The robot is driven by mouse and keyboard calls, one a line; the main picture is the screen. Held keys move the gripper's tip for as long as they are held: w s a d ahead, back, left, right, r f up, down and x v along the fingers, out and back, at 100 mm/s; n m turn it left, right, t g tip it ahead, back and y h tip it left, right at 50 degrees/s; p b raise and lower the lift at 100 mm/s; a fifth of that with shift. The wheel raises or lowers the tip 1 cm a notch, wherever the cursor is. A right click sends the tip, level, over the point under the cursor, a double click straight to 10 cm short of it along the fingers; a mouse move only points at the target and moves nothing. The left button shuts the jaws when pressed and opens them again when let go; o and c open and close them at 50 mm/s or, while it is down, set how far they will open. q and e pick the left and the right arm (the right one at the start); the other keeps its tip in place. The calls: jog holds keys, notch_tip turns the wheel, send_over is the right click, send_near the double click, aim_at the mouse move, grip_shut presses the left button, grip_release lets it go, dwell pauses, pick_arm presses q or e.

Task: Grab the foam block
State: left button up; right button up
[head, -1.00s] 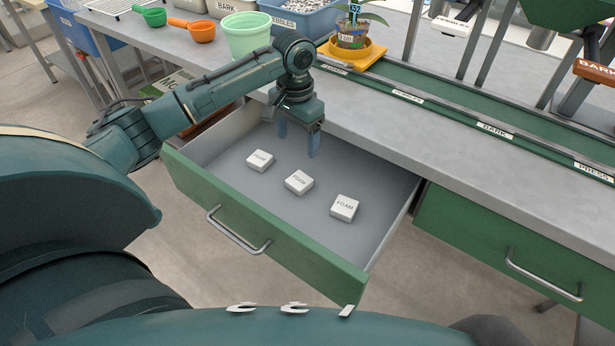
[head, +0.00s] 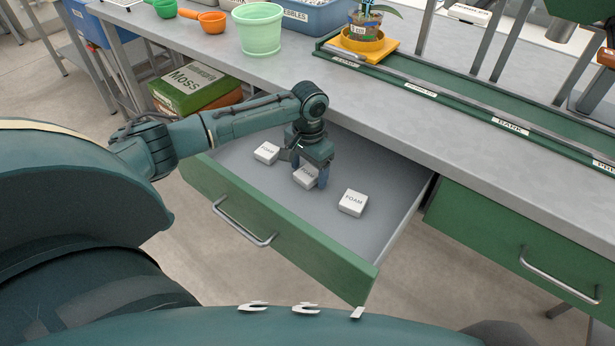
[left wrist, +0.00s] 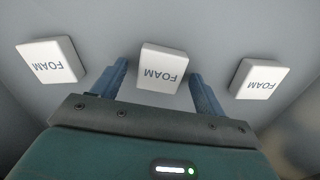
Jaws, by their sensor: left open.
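Three white foam blocks lie in a row on the floor of the open drawer (head: 265,245). The middle foam block (head: 306,178) is partly covered by my left gripper (head: 309,181) in the head view. The left foam block (head: 266,153) and the right foam block (head: 353,202) stand apart on either side. In the left wrist view the middle block (left wrist: 162,69) sits between the tips of my left gripper's two open fingers (left wrist: 160,84), with a gap visible on each side. The other blocks, (left wrist: 51,62) and (left wrist: 258,79), lie outside the fingers. My right gripper is not in view.
The drawer's walls surround the blocks, and the grey bench top (head: 400,125) overhangs its back. On the bench stand a mint green pot (head: 260,36), an orange scoop (head: 207,20) and a potted plant on a yellow saucer (head: 364,44). A moss box (head: 195,88) sits below.

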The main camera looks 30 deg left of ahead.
pick_arm(q)
jog(key=c, duration=1.1)
